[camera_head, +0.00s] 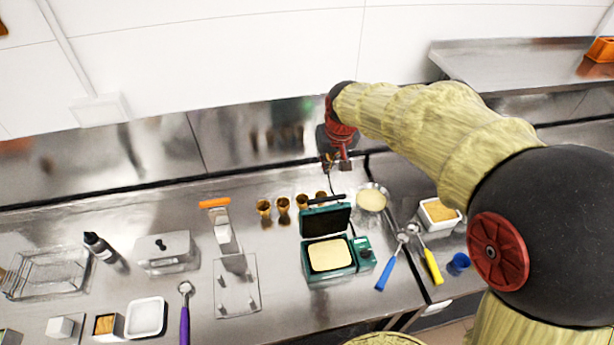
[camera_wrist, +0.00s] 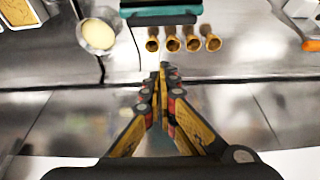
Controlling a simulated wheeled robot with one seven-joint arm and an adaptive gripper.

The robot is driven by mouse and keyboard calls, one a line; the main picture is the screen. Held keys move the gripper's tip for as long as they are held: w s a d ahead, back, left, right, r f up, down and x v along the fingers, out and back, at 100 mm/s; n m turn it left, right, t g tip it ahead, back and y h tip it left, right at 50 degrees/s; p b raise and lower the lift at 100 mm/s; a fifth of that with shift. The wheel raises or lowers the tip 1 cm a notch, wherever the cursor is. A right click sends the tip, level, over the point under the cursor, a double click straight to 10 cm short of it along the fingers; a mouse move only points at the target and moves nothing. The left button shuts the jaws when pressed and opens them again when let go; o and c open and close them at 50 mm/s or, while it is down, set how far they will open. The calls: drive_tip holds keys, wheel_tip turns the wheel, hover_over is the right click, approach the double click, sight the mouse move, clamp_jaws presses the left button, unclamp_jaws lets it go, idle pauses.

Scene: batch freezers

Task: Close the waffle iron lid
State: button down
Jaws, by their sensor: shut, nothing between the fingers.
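The teal waffle iron stands on the steel counter in the head view. Its lid (camera_head: 325,219) is raised open and leans back toward the wall. Its lower part (camera_head: 340,273) holds a pale yellow waffle or batter sheet (camera_head: 329,254). My gripper (camera_head: 336,166) is above the back of the counter, behind the raised lid and apart from it. In the wrist view my gripper (camera_wrist: 160,72) has its fingers shut with nothing between them. The lid's back edge (camera_wrist: 160,12) shows at the top of the wrist view, ahead of the fingertips.
Several brown cones (camera_head: 283,205) stand left of the lid. A bowl of batter (camera_head: 371,199) sits to its right. Blue-handled (camera_head: 386,273) and yellow-handled (camera_head: 432,267) scoops lie right of the iron. A clear stand (camera_head: 237,287) is to the left. The steel back wall (camera_head: 240,130) is close behind my gripper.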

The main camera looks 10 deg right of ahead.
wheel_tip(320, 180, down, 9)
drive_tip(key=p, duration=0.2)
idle(0.6)
drive_tip(key=shift+s+d, duration=0.1)
drive_tip(key=shift+f, duration=0.1)
